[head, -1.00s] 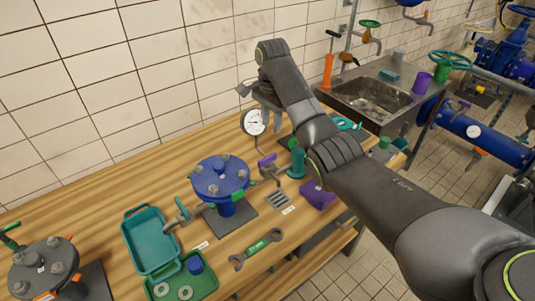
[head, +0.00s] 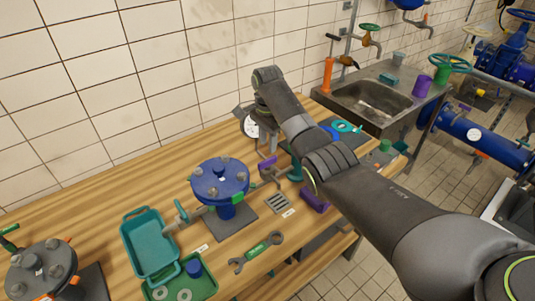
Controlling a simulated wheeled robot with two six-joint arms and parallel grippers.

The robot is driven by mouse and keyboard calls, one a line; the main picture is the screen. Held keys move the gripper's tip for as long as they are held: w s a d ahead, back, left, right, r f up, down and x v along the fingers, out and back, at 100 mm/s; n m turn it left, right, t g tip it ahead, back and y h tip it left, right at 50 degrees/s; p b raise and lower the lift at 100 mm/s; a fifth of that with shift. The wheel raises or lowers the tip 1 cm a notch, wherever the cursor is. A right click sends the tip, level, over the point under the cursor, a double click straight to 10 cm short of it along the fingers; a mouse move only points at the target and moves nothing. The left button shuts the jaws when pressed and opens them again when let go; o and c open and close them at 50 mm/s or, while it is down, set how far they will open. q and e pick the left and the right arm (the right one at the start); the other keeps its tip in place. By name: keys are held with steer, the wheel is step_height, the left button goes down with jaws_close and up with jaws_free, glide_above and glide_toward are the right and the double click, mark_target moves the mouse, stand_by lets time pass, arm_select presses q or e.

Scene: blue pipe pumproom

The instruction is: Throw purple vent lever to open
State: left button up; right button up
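The purple vent lever (head: 267,163) is a small purple handle on a grey valve fitting, to the right of the blue flanged vessel (head: 220,178) on the wooden bench. My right gripper (head: 268,146) points down just above and behind the lever in the head view. I cannot tell whether it touches the lever. Its fingers are small and partly covered by my own arm, so their opening is unclear. My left gripper is not in view.
A pressure gauge (head: 250,126) stands behind the lever, partly covered by my gripper. A green cylinder (head: 295,171) and a purple block (head: 315,198) are close to its right. A drain grate (head: 278,203), a wrench (head: 257,250) and a teal bin (head: 150,243) lie in front and left.

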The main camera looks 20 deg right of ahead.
mark_target(267, 159)
step_height(267, 159, down, 7)
steer(key=shift+r, duration=0.15)
jaws_close()
stand_by(0.4)
